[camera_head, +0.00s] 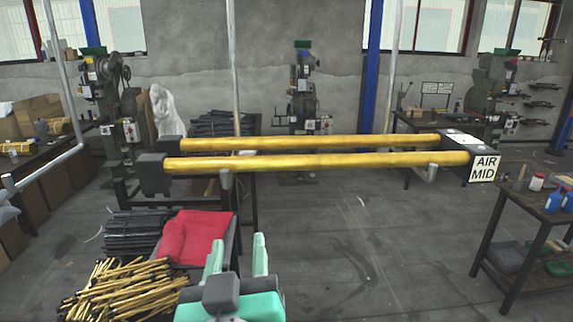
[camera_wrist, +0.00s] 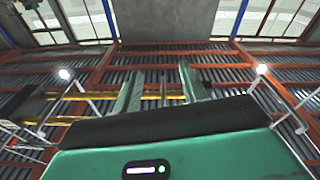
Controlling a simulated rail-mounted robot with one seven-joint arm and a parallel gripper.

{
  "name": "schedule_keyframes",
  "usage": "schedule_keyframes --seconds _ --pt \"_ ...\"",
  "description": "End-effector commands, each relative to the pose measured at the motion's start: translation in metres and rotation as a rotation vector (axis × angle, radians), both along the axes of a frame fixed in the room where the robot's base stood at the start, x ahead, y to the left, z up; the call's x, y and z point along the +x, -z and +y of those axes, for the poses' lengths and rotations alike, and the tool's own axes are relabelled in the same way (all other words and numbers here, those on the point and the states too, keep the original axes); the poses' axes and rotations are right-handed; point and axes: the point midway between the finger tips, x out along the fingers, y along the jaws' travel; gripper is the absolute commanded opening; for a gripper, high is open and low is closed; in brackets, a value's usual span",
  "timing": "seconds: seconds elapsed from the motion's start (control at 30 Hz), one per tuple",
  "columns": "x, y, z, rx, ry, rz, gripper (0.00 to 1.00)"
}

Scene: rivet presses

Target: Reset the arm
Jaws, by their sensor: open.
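My gripper (camera_head: 237,257) shows at the bottom middle of the head view, with a teal body and two pale green fingers pointing up. The fingers stand apart with nothing between them. In the wrist view the two fingers of my gripper (camera_wrist: 162,88) are also apart and empty, seen against the ceiling. The gripper is beside a red cloth (camera_head: 195,237) that lies to its left in the head view.
Two long yellow bars (camera_head: 320,160) run across ahead, ending at a dark block with an "AIR MID" sign (camera_head: 484,169). Yellow rods (camera_head: 120,288) lie at lower left. A table (camera_head: 520,205) with bottles stands right. Open floor (camera_head: 370,250) lies between.

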Motion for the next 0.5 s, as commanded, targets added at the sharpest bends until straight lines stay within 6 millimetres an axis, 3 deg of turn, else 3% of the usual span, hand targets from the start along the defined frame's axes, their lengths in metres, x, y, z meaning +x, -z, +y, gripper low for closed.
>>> schedule_keyframes --seconds 0.03,0.1,0.23,0.3,0.5 --pt "-0.021 -0.03 -0.023 0.044 0.023 -0.094 0.42" --pt "-0.056 -0.069 -0.047 0.11 0.036 -0.231 0.42" --pt "-0.133 -0.13 -0.081 0.208 0.027 -0.479 0.42" --pt "-0.134 -0.187 -0.078 0.218 0.016 -0.483 0.42" --pt "-0.132 -0.283 -0.077 0.223 0.012 -0.475 0.42"
